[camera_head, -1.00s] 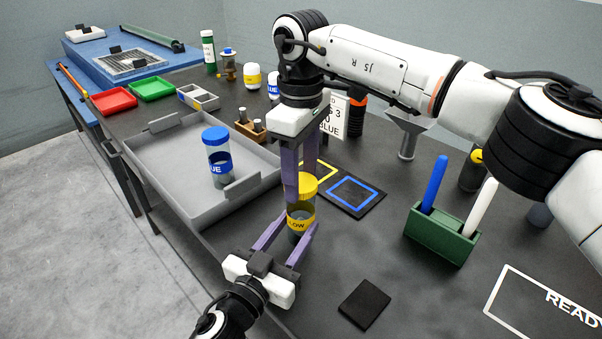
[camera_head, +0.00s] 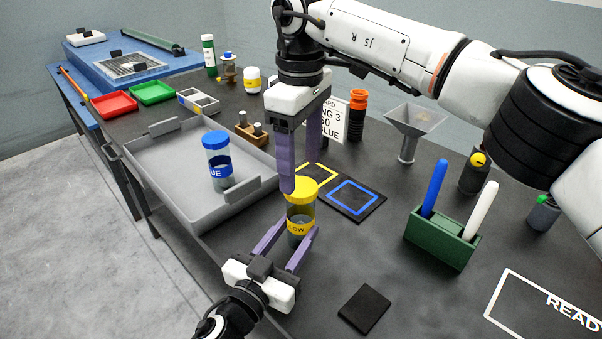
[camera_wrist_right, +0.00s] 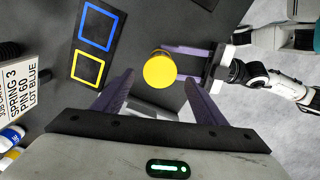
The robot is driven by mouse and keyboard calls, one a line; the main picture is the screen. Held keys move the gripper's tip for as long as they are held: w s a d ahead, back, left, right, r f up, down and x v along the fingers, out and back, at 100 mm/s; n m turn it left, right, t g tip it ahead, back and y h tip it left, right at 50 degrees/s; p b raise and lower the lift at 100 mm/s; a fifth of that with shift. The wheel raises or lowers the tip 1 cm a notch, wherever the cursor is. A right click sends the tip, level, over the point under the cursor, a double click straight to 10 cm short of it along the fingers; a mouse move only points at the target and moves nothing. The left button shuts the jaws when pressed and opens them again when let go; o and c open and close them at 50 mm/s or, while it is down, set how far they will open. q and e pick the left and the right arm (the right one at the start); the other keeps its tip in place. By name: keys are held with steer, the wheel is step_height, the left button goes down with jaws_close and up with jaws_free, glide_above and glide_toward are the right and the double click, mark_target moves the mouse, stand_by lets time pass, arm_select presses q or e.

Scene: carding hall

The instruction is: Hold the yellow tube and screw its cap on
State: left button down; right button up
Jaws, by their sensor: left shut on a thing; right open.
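The yellow tube (camera_head: 300,228) stands upright near the front edge of the table, with its yellow cap (camera_head: 301,189) on top. In the right wrist view the cap (camera_wrist_right: 160,70) shows as a round yellow disc from above. How tightly the cap sits cannot be told. My left gripper (camera_head: 287,240) is shut on the tube's body from the front. My right gripper (camera_head: 300,180) is open and empty, pointing down above and behind the cap. In the right wrist view its fingers (camera_wrist_right: 158,95) are apart, with the cap beyond them.
A grey tray (camera_head: 165,165) holding a blue-capped tube (camera_head: 217,160) is at left. A mat (camera_head: 350,200) with blue and yellow squares lies behind the yellow tube. A green rack (camera_head: 440,238) with two pens stands at right. A dark pad (camera_head: 364,308) lies in front.

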steer(key=shift+r, duration=0.35)
steer(key=shift+c, duration=0.2)
